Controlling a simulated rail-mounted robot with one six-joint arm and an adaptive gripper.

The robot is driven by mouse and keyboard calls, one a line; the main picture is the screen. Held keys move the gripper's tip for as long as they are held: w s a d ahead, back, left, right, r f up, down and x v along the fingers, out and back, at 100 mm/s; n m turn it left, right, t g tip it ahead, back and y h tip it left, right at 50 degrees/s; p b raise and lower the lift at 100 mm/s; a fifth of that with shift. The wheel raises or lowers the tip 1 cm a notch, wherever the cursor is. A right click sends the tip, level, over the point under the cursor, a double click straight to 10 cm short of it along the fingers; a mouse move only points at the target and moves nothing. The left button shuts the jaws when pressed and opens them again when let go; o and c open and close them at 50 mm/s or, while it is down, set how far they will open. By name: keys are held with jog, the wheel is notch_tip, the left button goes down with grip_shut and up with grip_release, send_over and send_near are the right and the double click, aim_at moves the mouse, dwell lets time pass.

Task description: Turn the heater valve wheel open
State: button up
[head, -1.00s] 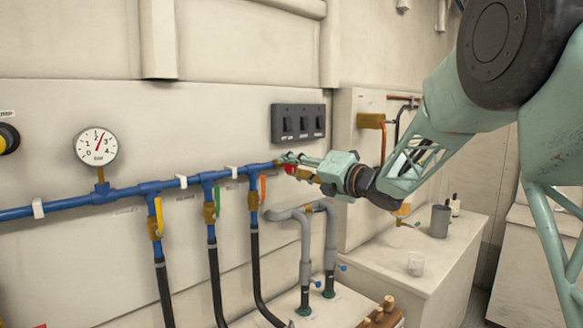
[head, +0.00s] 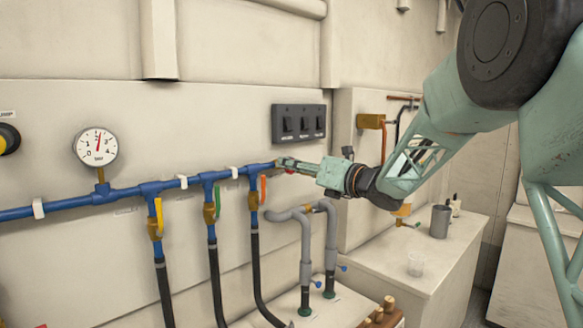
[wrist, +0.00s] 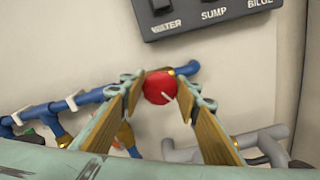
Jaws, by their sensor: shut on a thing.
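The heater valve wheel is a small red disc (wrist: 160,87) at the right end of the blue pipe. It has a short pale mark on its face. My gripper (wrist: 159,92) is shut on the wheel, with one finger on its left and one on its right. In the head view my gripper (head: 285,164) reaches the pipe end from the right and hides most of the wheel (head: 291,171). The blue pipe (head: 125,191) runs along the wall to the wheel.
A black switch panel (head: 298,123) is on the wall just above. Grey lagged pipes (head: 304,240) stand below. Valves with yellow, green and orange levers (head: 263,188) hang left of the wheel. A gauge (head: 97,147) is farther left. A grey mug (head: 440,221) stands on the right counter.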

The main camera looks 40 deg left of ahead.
jog(key=o, duration=0.9)
jog(key=shift+d, duration=0.15)
jog(key=shift+s+d, duration=0.25)
jog(key=shift+d, duration=1.7)
jog(key=shift+s+d, duration=0.25)
jog(key=shift+d, duration=1.65)
jog(key=shift+s+d, duration=0.25)
jog(key=shift+d, duration=1.7)
jog(key=shift+d, duration=0.1)
